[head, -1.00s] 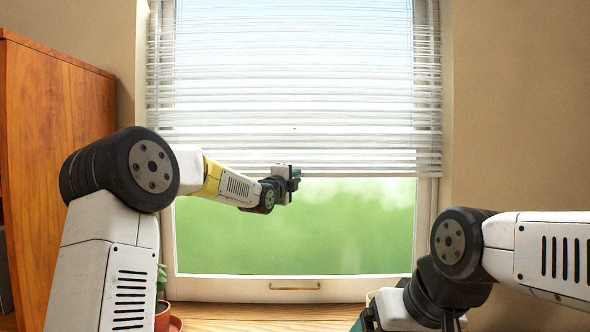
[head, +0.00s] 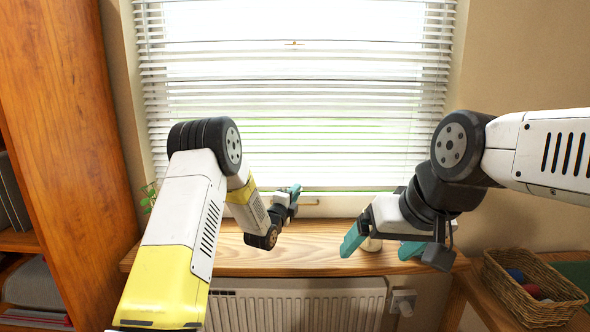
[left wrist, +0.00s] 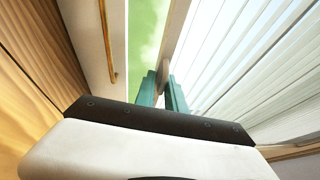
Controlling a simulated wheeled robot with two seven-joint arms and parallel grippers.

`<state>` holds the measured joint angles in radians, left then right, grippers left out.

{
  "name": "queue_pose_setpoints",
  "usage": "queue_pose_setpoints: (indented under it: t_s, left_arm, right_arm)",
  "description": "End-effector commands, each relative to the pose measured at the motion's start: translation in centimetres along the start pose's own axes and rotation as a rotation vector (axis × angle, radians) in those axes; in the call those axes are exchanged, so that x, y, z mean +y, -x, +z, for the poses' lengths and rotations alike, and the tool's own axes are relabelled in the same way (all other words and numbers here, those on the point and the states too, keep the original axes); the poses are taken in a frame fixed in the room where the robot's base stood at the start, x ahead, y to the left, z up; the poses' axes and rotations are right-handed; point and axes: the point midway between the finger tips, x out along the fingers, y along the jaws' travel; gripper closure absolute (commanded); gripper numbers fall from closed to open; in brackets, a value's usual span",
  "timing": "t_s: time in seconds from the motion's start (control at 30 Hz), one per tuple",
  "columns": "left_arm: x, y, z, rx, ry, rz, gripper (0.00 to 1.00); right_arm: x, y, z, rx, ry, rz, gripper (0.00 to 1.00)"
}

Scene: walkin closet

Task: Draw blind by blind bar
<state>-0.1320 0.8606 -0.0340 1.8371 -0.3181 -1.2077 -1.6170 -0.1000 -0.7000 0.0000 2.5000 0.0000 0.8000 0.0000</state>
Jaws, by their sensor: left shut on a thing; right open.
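The white slatted blind (head: 300,110) hangs across the window and covers nearly all the glass in the head view. Its bottom bar (head: 350,188) is just above the window frame's lower edge. My left gripper (head: 295,190) is shut on the blind bar near its middle. In the left wrist view its teal fingers (left wrist: 170,92) close around the pale bar (left wrist: 178,35), with the slats (left wrist: 250,60) to the right. My right gripper (head: 381,243) is open, its teal fingers apart above the right part of the sill, away from the blind.
The wooden sill (head: 315,262) runs below the window, with a radiator (head: 300,305) under it. A small pale object (head: 371,244) on the sill is partly behind my right gripper. A wooden cabinet (head: 70,120) stands left. A wicker basket (head: 530,295) is at lower right.

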Motion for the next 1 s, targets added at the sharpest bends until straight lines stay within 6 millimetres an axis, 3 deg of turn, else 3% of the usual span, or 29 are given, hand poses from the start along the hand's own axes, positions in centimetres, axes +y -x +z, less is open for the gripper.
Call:
queue_pose_setpoints:
  t_s: [0.1,0.3,0.77,0.8,0.87,1.0]
  left_arm:
    - [2.6,0.3,-0.2,0.001,-0.002,0.005,1.00]
    - [4.7,0.5,-0.3,0.000,-0.002,0.002,1.00]
    - [5.2,0.5,-0.2,-0.001,-0.002,0.000,1.00]
    - [5.2,0.5,-0.2,-0.001,-0.002,0.000,0.83]
    - [5.1,0.5,-0.2,-0.001,-0.001,-0.001,0.72]
    - [5.1,0.5,-0.2,-0.001,-0.001,-0.001,0.72]
  right_arm:
    - [0.0,0.0,0.0,0.000,0.000,0.000,0.10]
    - [0.0,0.0,0.0,0.000,0.000,0.000,0.10]
    - [0.0,0.0,0.0,0.000,0.000,0.000,0.10]
    - [0.0,0.0,0.0,0.000,0.000,0.000,0.10]
    - [0.0,0.0,0.0,0.000,0.000,0.000,0.10]
    - [0.0,0.0,0.0,0.000,0.000,0.000,0.10]
